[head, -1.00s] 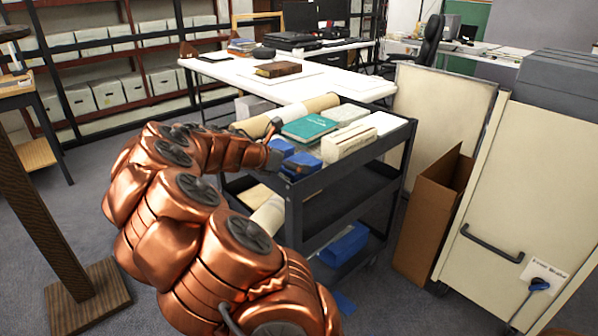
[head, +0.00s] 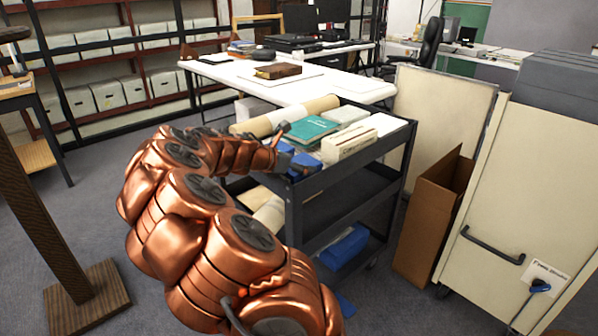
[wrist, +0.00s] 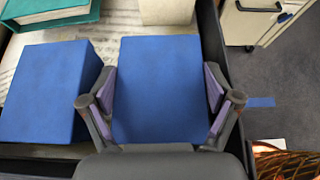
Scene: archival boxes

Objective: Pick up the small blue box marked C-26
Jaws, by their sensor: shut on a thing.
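Two plain blue boxes lie side by side on the cart's top shelf area in the wrist view. My gripper (wrist: 160,105) is shut on the right blue box (wrist: 158,85), one finger against each side. The other blue box (wrist: 48,92) is just left of the left finger. No marking is readable on either box, so I cannot tell which is C-26. In the head view my gripper (head: 290,150) is at the cart's near left corner, partly hiding the blue boxes. Whether the held box is clear of the shelf I cannot tell.
The dark cart (head: 345,168) also carries a teal book (head: 309,130), a cream box (head: 348,143) and a rolled tube (head: 285,115). A blue item (head: 343,246) lies on its lower shelf. A cardboard box (head: 430,215) stands close on the right. Open floor lies left of my arm.

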